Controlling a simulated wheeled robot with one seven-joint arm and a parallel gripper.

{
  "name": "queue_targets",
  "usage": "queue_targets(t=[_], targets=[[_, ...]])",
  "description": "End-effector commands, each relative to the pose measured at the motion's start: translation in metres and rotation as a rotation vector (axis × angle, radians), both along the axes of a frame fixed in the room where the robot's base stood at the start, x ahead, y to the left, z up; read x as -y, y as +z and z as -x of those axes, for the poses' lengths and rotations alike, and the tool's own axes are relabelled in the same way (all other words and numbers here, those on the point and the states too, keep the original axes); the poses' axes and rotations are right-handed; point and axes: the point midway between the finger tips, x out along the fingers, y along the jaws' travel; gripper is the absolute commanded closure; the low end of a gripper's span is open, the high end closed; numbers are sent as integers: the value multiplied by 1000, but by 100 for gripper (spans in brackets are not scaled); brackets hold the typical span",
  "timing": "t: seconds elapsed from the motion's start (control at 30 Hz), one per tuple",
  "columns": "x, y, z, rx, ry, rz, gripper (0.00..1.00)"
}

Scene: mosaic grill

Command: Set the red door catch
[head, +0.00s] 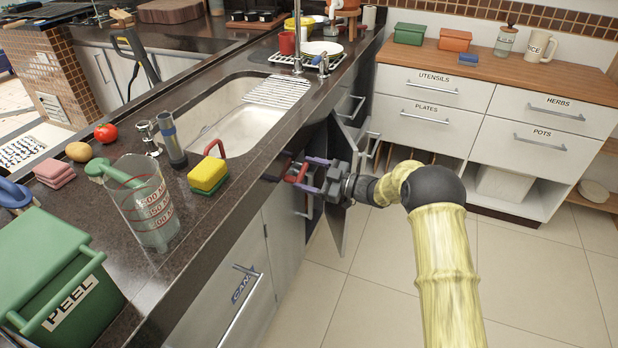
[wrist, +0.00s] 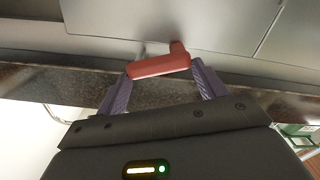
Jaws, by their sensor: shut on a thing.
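The red door catch (head: 297,173) is a small red lever on the cabinet front under the sink counter's edge. In the wrist view the red catch (wrist: 158,65) lies as a short bar with a raised stub at its right end, against a pale grey panel. My gripper (head: 305,173) has its purple fingers at both sides of the catch. In the wrist view my gripper (wrist: 163,73) is shut on it, one fingertip at each end of the bar. Part of the catch is hidden by the fingers in the head view.
A grey cabinet door panel (head: 347,230) stands out from the sink cabinet beside my gripper. The dark counter (head: 235,215) overhangs it, with a yellow sponge (head: 208,174) near the edge. A drawer unit (head: 430,118) stands behind. The tiled floor at right is clear.

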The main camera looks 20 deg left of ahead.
Motion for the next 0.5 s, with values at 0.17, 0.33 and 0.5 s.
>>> queue_targets(t=[0.17,0.33,0.5], targets=[[0,-10,-1,170,-1,13,53],[0,-15,-2,329,-1,25,53],[1,-20,-4,491,-1,39,53]])
